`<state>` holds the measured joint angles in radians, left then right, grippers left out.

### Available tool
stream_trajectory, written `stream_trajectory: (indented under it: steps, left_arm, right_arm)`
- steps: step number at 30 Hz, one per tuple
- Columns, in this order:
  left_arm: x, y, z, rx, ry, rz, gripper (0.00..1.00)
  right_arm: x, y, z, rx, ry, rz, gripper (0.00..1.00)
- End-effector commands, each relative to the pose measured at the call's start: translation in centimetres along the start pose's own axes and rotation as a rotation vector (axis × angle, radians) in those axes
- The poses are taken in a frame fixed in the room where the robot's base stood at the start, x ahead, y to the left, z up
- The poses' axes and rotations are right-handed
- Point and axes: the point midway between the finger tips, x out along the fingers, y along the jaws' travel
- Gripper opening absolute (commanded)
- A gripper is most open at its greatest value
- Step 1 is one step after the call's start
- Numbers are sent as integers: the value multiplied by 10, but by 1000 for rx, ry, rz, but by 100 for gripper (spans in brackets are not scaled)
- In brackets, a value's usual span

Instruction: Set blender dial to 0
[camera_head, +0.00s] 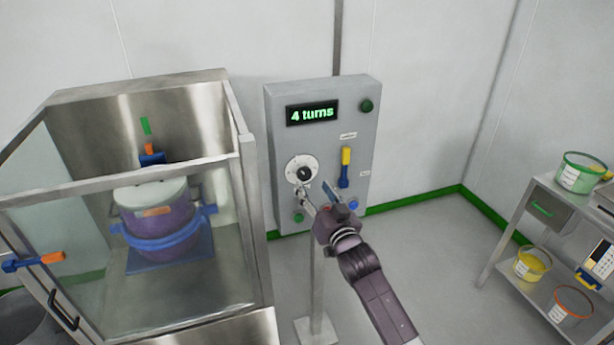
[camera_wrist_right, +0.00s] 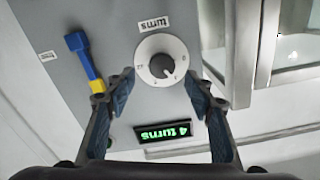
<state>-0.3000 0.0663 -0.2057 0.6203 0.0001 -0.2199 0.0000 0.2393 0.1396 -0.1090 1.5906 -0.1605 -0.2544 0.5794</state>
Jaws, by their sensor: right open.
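The blender dial (camera_head: 302,170) is a black knob on a white round scale, on the grey control panel (camera_head: 275,125). The panel's display (camera_head: 312,112) reads "4 turns" in green. My right gripper (camera_head: 318,193) is in front of the panel, just below and right of the dial. In the right wrist view the dial (camera_wrist_right: 161,66) sits between and beyond the two open fingers (camera_wrist_right: 162,85), with nothing held. That view is upside down, and the display (camera_wrist_right: 163,132) shows there too. Whether a fingertip touches the panel cannot be told. My left gripper is not in view.
A yellow and blue lever (camera_head: 345,167) is right of the dial; a green button (camera_head: 367,105) is at the panel's top right. A glass-fronted cabinet (camera_head: 250,215) with a purple drum (camera_head: 160,220) stands left. A cart (camera_head: 530,200) with several tubs stands right.

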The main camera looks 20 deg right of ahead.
Motion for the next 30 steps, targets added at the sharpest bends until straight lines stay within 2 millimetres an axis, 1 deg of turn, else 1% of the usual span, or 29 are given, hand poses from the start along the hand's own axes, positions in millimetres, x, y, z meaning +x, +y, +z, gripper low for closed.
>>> stream_trajectory:
  steps: [1,6,12,18,27,28,30]
  left_arm:
    - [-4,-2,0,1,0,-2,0]
    - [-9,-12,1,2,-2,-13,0]
    - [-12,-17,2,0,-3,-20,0]
    - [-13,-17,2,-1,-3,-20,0]
    - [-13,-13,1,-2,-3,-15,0]
    - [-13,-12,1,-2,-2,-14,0]
    - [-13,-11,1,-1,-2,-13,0]
  right_arm:
    - [8,-1,-3,0,1,-1,49]
    - [31,-1,-2,0,1,-1,49]
    - [51,-1,-1,1,-1,0,49]
    - [60,-1,0,0,0,-1,49]
    - [61,0,1,0,-1,-1,49]
    - [61,0,1,0,-1,-1,47]
    - [61,0,1,0,-1,-1,39]
